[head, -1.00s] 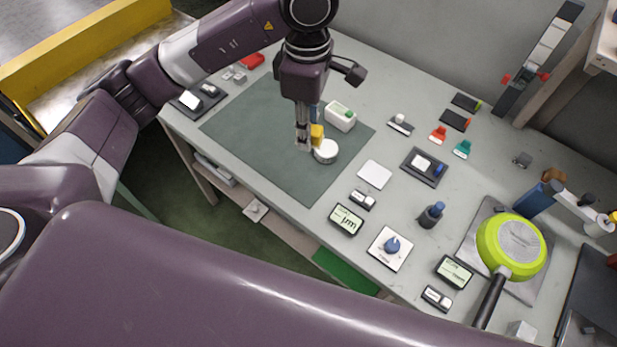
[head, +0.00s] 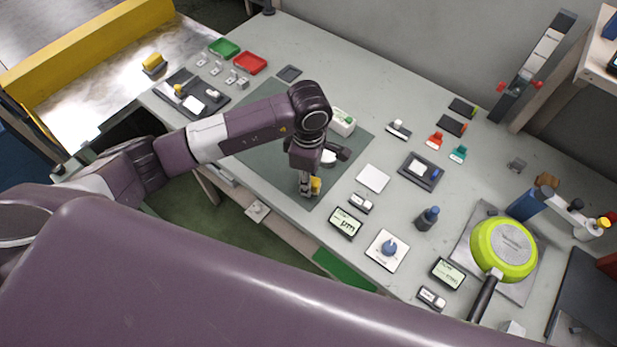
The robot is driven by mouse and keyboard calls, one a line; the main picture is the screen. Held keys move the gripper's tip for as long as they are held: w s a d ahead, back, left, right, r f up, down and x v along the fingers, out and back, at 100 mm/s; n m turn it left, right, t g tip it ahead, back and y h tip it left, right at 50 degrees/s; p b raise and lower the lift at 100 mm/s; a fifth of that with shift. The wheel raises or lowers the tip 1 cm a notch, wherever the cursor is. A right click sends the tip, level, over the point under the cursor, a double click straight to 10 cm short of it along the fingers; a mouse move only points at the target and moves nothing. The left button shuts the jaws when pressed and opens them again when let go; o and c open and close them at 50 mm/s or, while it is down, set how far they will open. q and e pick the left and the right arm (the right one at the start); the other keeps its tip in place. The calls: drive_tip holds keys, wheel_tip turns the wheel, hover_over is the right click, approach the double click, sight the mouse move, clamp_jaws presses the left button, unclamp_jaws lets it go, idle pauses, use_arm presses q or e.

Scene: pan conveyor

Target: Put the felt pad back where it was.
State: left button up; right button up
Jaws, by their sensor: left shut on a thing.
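My left gripper (head: 307,192) is low over the front edge of the green mat (head: 262,160), pointing down. It is shut on a small yellow block (head: 316,185), which is probably the felt pad; my fingers partly cover it. I cannot tell whether the block touches the mat. A white round piece (head: 328,158) lies on the mat behind the gripper, partly hidden by my arm. My right gripper is not in view.
A white square plate (head: 373,178) and a display (head: 346,222) are to the right. A green pan (head: 504,248) sits further right. The mat's left part is bare.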

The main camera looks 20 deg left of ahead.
use_arm(q)
drive_tip(key=shift+f, duration=0.1)
drive_tip(key=shift+f, duration=0.15)
drive_tip(key=o, duration=1.1)
drive_tip(key=shift+o, duration=0.2)
drive_tip(key=shift+r, duration=0.25)
drive_tip(key=shift+w+r, duration=0.1)
drive_tip(key=shift+r, duration=0.25)
wheel_tip(320, 180, up, 11)
drive_tip(key=b, duration=0.3)
drive_tip(key=shift+r, duration=0.15)
